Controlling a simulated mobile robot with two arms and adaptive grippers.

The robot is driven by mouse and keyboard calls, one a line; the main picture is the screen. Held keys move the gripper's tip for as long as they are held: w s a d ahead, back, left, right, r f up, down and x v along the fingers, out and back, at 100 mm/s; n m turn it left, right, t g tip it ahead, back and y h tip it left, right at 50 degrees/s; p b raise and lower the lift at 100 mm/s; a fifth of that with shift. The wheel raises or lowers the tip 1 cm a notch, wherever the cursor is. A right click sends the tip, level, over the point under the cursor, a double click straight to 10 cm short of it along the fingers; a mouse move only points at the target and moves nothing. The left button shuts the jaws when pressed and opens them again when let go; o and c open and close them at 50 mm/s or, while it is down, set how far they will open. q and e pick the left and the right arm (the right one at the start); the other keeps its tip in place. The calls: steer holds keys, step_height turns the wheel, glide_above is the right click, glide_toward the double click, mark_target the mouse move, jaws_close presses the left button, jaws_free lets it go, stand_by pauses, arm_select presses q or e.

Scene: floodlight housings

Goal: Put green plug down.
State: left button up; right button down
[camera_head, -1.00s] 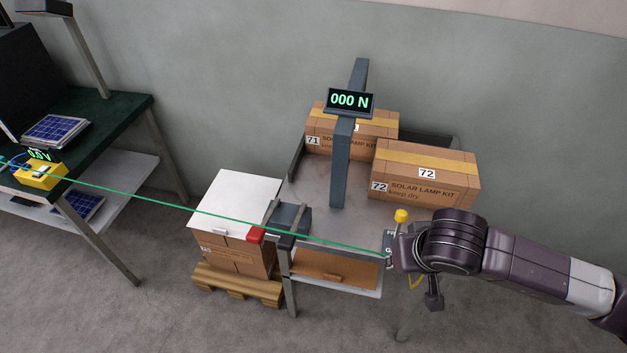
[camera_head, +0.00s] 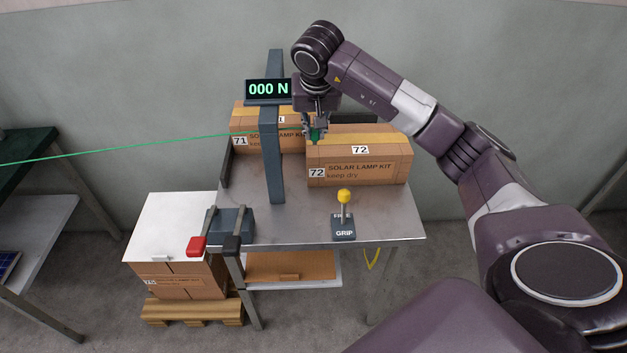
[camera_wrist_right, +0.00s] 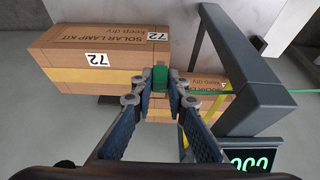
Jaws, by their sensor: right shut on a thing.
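My right gripper (camera_head: 316,130) points down above the bench, just behind the left end of box 72 and beside the dark post. It is shut on the green plug (camera_head: 315,138), with the plug showing at its fingertips. In the right wrist view the green plug (camera_wrist_right: 160,76) sits between the fingertips, seen over the boxes. A taut green cable (camera_head: 150,147) runs from the plug to the left edge of the head view. Whether the plug touches a box is unclear. My left gripper is not in view.
Box 72 (camera_head: 358,170) and box 71 (camera_head: 240,140) stand on the grey bench (camera_head: 390,222). A post (camera_head: 272,165) carries a display reading 000 N (camera_head: 268,89). The bench's front middle is clear.

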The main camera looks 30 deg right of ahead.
step_height(320, 180, down, 18)
steer(key=p, duration=0.2)
steer(key=shift+s+a+f+p, duration=0.1)
steer(key=shift+p, duration=0.25)
steer(key=shift+f, duration=0.25)
steer(key=shift+f, duration=0.2)
steer(key=c, duration=1.9)
jaws_free()
steer(key=shift+r, duration=0.2)
